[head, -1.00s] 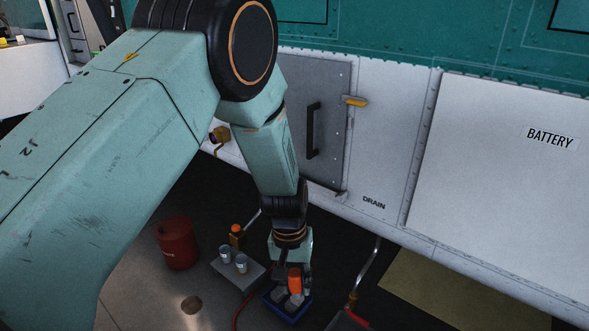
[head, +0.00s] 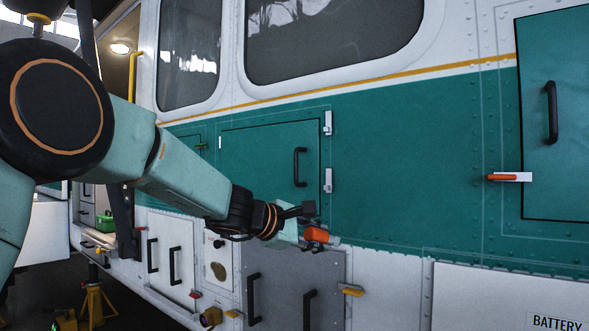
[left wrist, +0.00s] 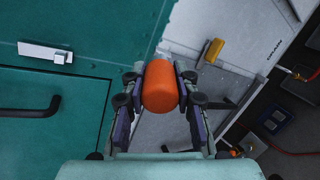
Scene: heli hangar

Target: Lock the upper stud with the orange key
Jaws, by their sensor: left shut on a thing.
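My left gripper (head: 308,226) is shut on the orange key (head: 318,234) and holds it in front of the side wall, just above the grey door. The key's grey end points right in the head view. The left wrist view shows its round orange grip (left wrist: 160,88) between both fingers. On the teal hatch (head: 260,160) the upper white plate with its stud (head: 328,123) and the lower plate (head: 328,181) sit at the right edge. The key is below and apart from both. The left wrist view shows one plate (left wrist: 38,53), apparently the lower. My right gripper is out of view.
Black handles stand out from the teal hatch (head: 300,167) and the grey door (head: 310,308). A yellow latch (head: 351,290) juts out below the key. An orange-and-white latch (head: 510,177) is at the right. The wall right of the hatch is flat.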

